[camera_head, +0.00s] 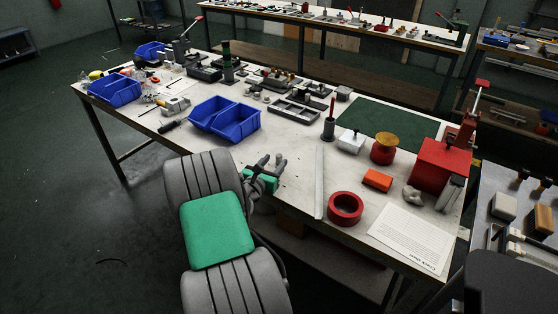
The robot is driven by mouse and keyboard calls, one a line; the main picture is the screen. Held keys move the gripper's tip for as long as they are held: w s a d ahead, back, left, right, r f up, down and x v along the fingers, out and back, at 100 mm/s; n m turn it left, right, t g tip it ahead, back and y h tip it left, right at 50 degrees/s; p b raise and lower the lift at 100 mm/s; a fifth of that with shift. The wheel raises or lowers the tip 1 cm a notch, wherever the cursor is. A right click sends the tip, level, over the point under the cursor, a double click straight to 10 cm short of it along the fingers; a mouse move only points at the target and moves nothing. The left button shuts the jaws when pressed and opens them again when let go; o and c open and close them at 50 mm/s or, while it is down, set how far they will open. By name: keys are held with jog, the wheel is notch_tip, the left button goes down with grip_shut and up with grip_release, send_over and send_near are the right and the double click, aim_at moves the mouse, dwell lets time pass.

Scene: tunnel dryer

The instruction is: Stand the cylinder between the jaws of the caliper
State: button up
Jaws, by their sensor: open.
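My gripper (271,161) is over the near edge of the workbench, just right of the blue bins, with its two grey fingers apart and nothing visible between them. I cannot pick out the caliper for sure. A long thin pale metal strip (320,181) lies on the bench to the right of my gripper, and I cannot tell whether it has jaws. I cannot tell which piece is the cylinder. A dark upright piece (329,127) and a squat red and yellow round piece (384,149) stand farther right. My arm hides part of the bench's front edge.
The white workbench (285,190) holds blue bins (232,122), a slotted dark tray (293,111), a red tape ring (345,208), an orange block (377,180), a red box (440,165) and a paper sheet (412,237). A green mat (400,125) lies at the back right.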

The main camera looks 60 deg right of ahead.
aim_at(279, 160)
jog(key=shift+d+f, duration=0.2)
jog(key=shift+d, duration=0.95)
jog(key=shift+c, duration=0.5)
grip_shut()
